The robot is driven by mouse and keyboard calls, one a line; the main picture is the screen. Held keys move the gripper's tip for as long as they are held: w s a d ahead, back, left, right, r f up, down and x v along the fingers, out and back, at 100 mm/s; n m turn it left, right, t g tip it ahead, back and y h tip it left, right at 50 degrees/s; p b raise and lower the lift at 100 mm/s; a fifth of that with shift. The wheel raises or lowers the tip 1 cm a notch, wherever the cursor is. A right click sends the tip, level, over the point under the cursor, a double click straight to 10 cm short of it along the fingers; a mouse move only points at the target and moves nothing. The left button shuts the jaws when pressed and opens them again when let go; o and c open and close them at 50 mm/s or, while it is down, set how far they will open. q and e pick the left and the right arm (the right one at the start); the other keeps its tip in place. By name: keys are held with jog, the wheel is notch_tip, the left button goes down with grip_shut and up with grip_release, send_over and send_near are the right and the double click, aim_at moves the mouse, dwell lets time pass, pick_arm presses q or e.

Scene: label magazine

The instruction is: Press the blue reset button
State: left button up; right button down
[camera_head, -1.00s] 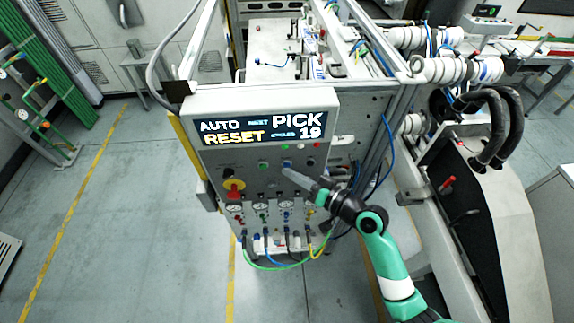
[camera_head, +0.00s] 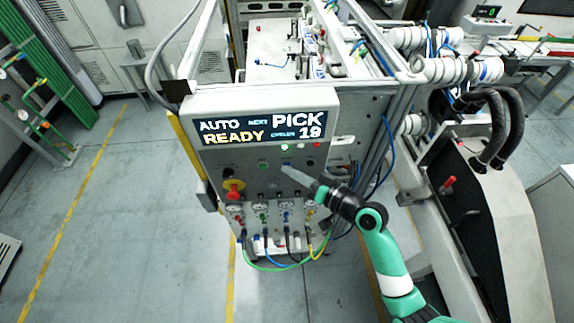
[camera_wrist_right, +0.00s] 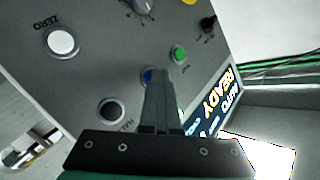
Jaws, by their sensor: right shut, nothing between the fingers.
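The control panel (camera_head: 215,160) stands upright in the middle of the head view, and its display (camera_head: 262,128) reads AUTO, READY, PICK and 19. The blue reset button (camera_head: 287,162) is in the row under the display. In the right wrist view the blue button (camera_wrist_right: 147,75) is partly hidden behind the fingers. My right gripper (camera_head: 285,170) is shut and empty, its tips at or just in front of the blue button; I cannot tell if they touch it. The shut fingers also show in the wrist view (camera_wrist_right: 160,75). My left gripper is not in view.
The wrist view shows a white ZERO button (camera_wrist_right: 62,42) and a black button (camera_wrist_right: 111,110). Gauges and hoses are below.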

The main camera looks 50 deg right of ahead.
jog(key=shift+s, duration=0.1)
jog(key=shift+s+a+p, duration=0.3)
jog(key=shift+s+a, duration=0.2)
jog(key=shift+s+a+p, duration=0.75)
jog(key=shift+s+a, duration=0.95)
jog(key=shift+s, duration=0.15)
